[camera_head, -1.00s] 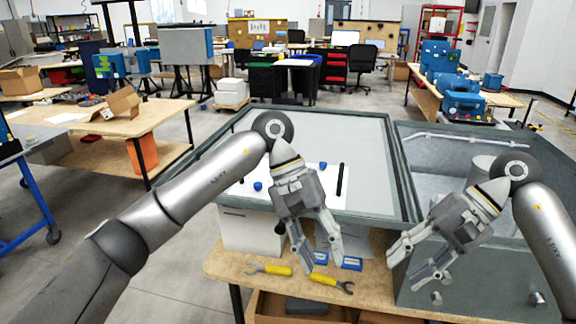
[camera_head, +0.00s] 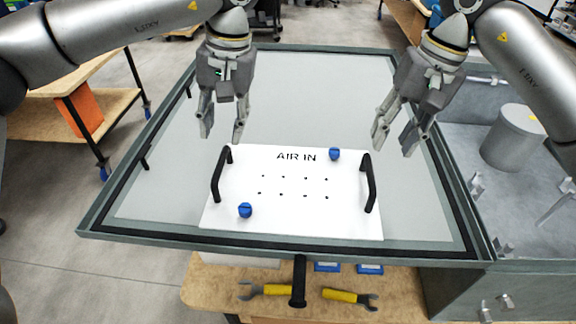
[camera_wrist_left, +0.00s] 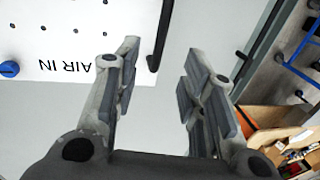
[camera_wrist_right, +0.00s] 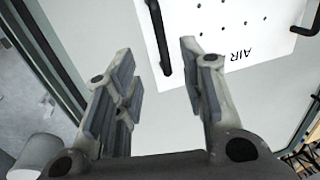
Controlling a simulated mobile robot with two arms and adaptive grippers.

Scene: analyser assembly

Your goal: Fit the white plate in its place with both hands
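The white plate (camera_head: 292,224) lies on the grey panel with the dark rim (camera_head: 310,85). It reads "AIR IN" and has small holes, a black handle on the left (camera_head: 221,174), a black handle on the right (camera_head: 370,183) and two blue knobs (camera_head: 334,154). My left gripper (camera_head: 222,138) is open and empty, above the panel just behind the left handle. My right gripper (camera_head: 394,148) is open and empty, above the panel just behind the right handle. In the left wrist view a plate handle (camera_wrist_left: 160,35) passes beyond the open fingers; the right wrist view shows the other handle (camera_wrist_right: 158,38).
Two yellow-handled wrenches (camera_head: 345,297) and small blue items (camera_head: 369,269) lie on the wooden bench below the front rim. A black handle (camera_head: 298,280) sticks out at the front. An open grey compartment with a cylinder (camera_head: 513,137) is at right. The panel behind the plate is clear.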

